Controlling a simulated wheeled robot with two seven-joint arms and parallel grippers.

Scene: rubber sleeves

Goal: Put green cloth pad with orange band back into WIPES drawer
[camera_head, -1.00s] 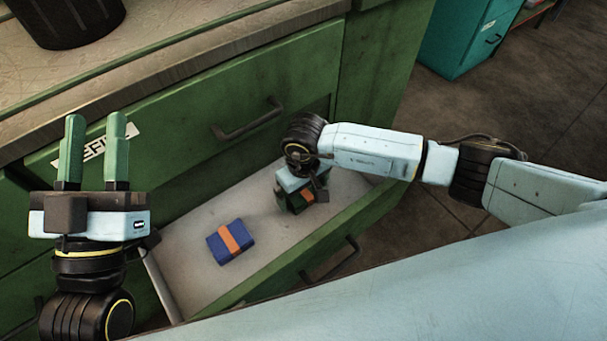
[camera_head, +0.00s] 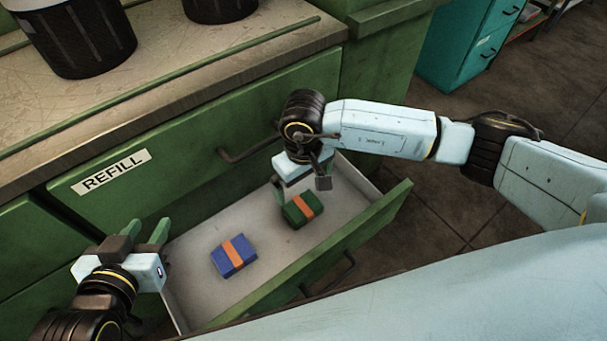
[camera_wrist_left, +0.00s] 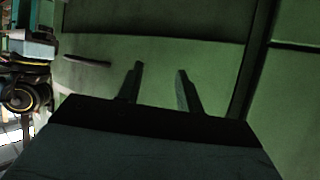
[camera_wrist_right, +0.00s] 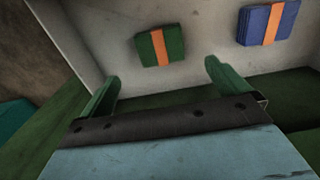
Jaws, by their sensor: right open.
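The green cloth pad with an orange band (camera_head: 299,210) lies on the floor of the open drawer (camera_head: 345,199), and it also shows in the right wrist view (camera_wrist_right: 160,45). My right gripper (camera_head: 290,192) is open and empty just above the green pad; in the right wrist view its fingers (camera_wrist_right: 160,88) stand apart with the pad beyond them. My left gripper (camera_head: 146,231) is empty with its fingers apart near the drawer's left end, and the left wrist view shows the two fingers (camera_wrist_left: 158,85) before a green cabinet front. No WIPES label is readable.
A blue pad with an orange band (camera_head: 233,256) lies in the same drawer, left of the green pad. A shut drawer labelled REFILL (camera_head: 110,173) is above. Black bins (camera_head: 80,35) stand on the countertop. A teal cabinet (camera_head: 465,45) stands at the back right.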

